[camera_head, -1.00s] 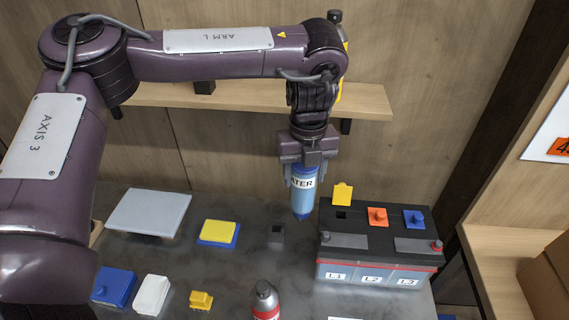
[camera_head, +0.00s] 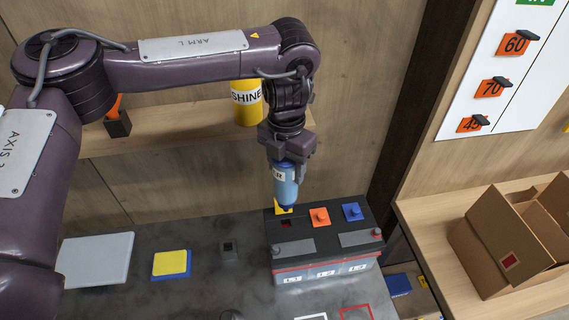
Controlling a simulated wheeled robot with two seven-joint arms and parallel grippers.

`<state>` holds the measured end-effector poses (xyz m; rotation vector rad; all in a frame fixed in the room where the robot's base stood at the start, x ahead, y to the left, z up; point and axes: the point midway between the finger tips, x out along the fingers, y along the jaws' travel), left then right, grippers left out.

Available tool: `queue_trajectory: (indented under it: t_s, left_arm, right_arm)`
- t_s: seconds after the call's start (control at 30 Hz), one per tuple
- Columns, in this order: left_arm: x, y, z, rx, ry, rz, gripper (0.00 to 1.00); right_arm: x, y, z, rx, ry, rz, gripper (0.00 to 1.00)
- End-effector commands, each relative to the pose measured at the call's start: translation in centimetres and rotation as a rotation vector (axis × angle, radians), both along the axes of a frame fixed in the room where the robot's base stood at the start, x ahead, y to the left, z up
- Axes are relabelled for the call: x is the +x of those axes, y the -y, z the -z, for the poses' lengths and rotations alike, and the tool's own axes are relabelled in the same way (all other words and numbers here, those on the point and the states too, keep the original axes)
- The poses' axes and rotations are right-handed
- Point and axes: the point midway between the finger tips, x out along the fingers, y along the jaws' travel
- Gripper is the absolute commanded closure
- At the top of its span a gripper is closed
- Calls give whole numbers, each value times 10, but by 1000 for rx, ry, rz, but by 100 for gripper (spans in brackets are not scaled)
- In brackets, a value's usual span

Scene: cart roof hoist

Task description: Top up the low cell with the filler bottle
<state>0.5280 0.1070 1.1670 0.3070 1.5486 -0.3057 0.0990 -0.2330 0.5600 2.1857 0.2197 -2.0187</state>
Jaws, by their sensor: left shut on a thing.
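My left gripper (camera_head: 287,166) is shut on the blue filler bottle (camera_head: 287,189) and holds it nozzle down. The nozzle tip is above the back left of the black battery (camera_head: 327,267), whose front labels read L1, L2 and L3. A yellow cap (camera_head: 281,210) shows partly behind the nozzle. Just in front of the tip is a small square opening (camera_head: 286,223) on the L1 side, dark with some red. I cannot tell whether the tip touches anything. An orange cap (camera_head: 320,217) and a blue cap (camera_head: 352,211) sit on the other two cells. My right gripper is not in view.
On the bench lie a pale grey plate (camera_head: 95,259), a yellow-and-blue block (camera_head: 171,264) and a small dark block (camera_head: 229,250). A yellow SHINE can (camera_head: 247,103) stands on the back shelf. An open cardboard box (camera_head: 510,243) stands on the right shelf.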

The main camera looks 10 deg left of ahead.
Motion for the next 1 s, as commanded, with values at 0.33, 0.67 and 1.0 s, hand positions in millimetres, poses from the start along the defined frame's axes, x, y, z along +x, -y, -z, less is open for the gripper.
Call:
queue_trajectory:
  t_s: [0.33,0.67,1.0]
  left_arm:
    - [0,0,27,0,2,-2,81]
    - [0,0,46,-1,0,-2,81]
    - [1,0,48,-1,2,-2,81]
  right_arm:
    - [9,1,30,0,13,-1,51]
    - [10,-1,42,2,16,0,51]
    - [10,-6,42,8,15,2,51]
